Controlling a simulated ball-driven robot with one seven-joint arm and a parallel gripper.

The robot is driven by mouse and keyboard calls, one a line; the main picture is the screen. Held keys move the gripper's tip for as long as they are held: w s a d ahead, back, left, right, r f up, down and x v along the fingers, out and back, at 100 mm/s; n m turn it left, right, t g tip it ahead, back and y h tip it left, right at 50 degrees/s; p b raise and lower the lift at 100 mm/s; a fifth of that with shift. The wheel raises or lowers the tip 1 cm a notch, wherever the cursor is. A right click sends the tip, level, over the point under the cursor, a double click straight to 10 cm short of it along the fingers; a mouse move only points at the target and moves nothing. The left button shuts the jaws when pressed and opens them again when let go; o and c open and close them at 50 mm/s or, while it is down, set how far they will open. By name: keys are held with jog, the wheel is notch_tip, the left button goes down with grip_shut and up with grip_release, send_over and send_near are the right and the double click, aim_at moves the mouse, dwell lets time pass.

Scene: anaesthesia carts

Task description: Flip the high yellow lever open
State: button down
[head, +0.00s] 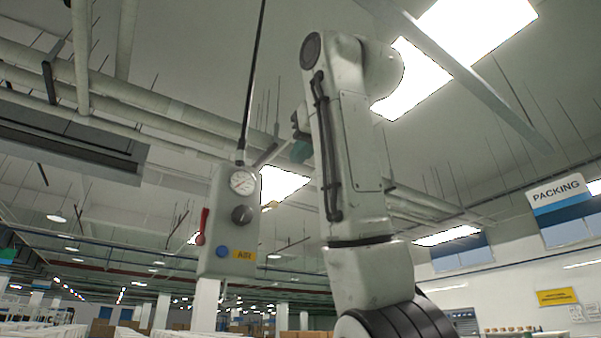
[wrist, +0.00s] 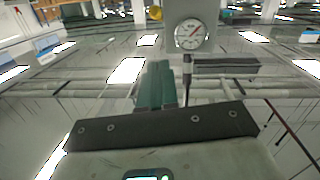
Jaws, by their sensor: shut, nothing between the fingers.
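A grey hanging control box (head: 217,262) with a gauge shows left of my arm in the head view. A small yellow lever (head: 270,205) sticks out at its right side, small and hard to make out. In the wrist view, which looks upside down, the box (wrist: 194,12) is at the top and a yellow part (wrist: 147,12), apparently the lever, lies left of it. My gripper (wrist: 158,65) is shut and empty, its green fingers pointing toward the box, apart from the lever. In the head view my gripper (head: 300,150) is mostly hidden behind my arm.
The box carries a red lever (head: 202,226) on its left side, a black knob (head: 242,215) and a blue button (head: 222,252). It hangs from a dark cable (head: 252,80). A grey bar (wrist: 225,67) juts out near the cable. Open air surrounds the box.

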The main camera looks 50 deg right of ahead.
aim_at(267, 206)
jog(key=w+d+f+p, duration=0.3)
jog(key=w+d, duration=0.1)
jog(key=w, duration=0.5)
jog(key=shift+f, duration=0.25)
jog(key=shift+f, duration=0.1)
jog(key=shift+f+t+h+b, duration=0.35)
jog(key=shift+t+b, duration=0.25)
jog(key=shift+b, duration=0.4)
